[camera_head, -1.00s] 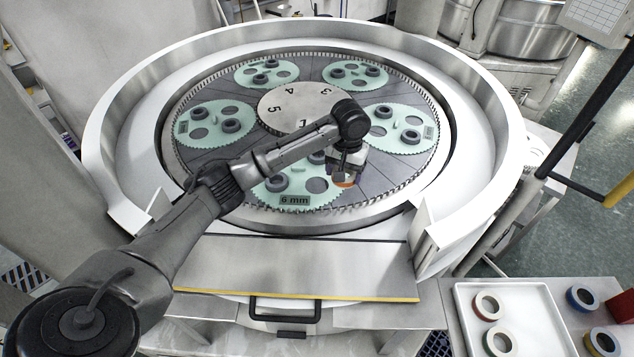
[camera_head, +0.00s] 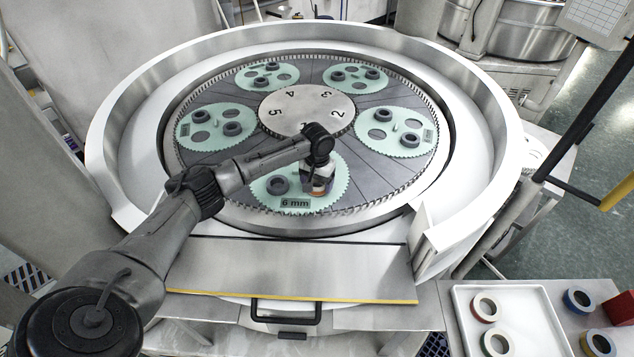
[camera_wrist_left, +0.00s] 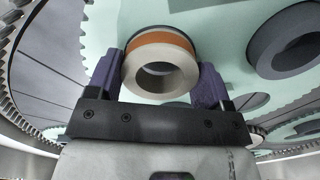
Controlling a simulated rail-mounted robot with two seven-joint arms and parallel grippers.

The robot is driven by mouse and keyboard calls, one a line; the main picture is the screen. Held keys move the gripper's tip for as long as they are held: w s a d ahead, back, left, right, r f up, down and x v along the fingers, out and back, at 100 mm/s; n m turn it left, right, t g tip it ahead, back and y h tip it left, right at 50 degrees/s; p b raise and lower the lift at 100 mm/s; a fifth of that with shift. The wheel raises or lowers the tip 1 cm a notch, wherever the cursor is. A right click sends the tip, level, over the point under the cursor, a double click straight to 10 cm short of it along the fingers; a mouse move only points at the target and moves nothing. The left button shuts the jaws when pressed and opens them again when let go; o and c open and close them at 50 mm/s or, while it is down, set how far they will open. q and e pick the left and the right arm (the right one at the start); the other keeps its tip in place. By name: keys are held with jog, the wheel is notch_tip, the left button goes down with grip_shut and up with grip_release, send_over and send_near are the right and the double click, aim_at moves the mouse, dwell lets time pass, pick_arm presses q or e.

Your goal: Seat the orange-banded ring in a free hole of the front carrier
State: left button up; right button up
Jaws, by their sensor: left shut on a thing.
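The front carrier (camera_head: 335,172) is a pale green toothed disc marked "6 mm". A dark grey ring (camera_head: 278,185) sits in its left part and also seems to show at upper right in the wrist view (camera_wrist_left: 287,42). My left gripper (camera_head: 319,186) is over the right part of this carrier, shut on the orange-banded ring (camera_wrist_left: 160,62). The ring's light face and orange band lie between the purple fingers in the wrist view. In the head view the gripper largely hides the ring and the carrier beneath. I cannot tell whether the ring is above the carrier or inside a hole.
Other green carriers with grey rings surround the numbered centre plate (camera_head: 306,108). A white rim wall (camera_head: 120,130) encloses the lapping table, with an opening at the front. A white tray (camera_head: 465,318) with rings stands at lower right; a red block (camera_head: 619,308) is beside it.

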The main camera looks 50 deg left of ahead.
pick_arm(q)
jog(key=shift+f, duration=0.3)
jog(key=shift+f, duration=0.25)
jog(key=shift+a+f, duration=0.1)
jog(key=shift+f, duration=0.45)
jog(key=o, duration=1.1)
jog(key=shift+f, duration=0.15)
jog(key=shift+c, duration=0.2)
jog(key=shift+w+r, duration=0.1)
jog(key=shift+r, duration=0.15)
notch_tip(320, 180, up, 14)
jog(key=shift+f+b, duration=0.25)
jog(key=shift+b, duration=0.15)
